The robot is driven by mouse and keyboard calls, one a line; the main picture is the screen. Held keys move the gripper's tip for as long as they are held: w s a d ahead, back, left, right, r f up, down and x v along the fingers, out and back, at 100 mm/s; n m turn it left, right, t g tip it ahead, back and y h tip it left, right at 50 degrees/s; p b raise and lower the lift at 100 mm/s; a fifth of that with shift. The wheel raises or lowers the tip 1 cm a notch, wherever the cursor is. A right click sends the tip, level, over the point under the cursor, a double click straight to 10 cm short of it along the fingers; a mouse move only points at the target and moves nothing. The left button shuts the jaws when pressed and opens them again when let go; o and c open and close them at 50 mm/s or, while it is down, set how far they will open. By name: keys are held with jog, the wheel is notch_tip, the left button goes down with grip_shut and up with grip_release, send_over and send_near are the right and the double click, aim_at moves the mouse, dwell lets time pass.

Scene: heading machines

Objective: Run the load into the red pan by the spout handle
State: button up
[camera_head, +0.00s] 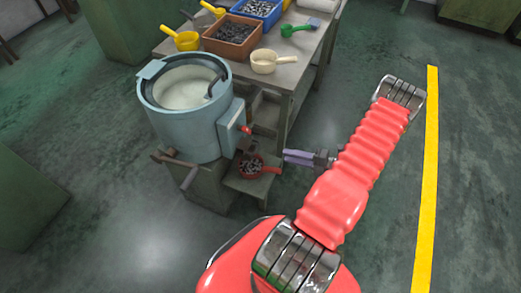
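The blue-grey round bowl machine (185,125) stands left of centre, with a pale inside. A box (231,127) on its right side carries a small red knob (245,129), which may be the spout handle. The red pan (262,176) sits on a low stand just below that box, with its handle pointing right. Small grey metal pieces (250,166) lie in the pan. My gripper (287,156) is to the right of the pan and points left toward it, apart from the knob. Its fingers look close together, and any gap is too small to judge.
A workbench (291,76) behind holds a brown bin (232,48), a blue bin (258,8), yellow scoops (186,41), a cream scoop (264,66) and a green scoop (289,29). A brown lever (175,160) sticks out at the machine's front left. Floor is clear by the yellow line (428,170).

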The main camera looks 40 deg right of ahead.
jog(key=x, duration=1.4)
jog(key=shift+c, duration=0.4)
jog(key=shift+s, duration=0.1)
grip_shut()
jog(key=shift+f, duration=0.1)
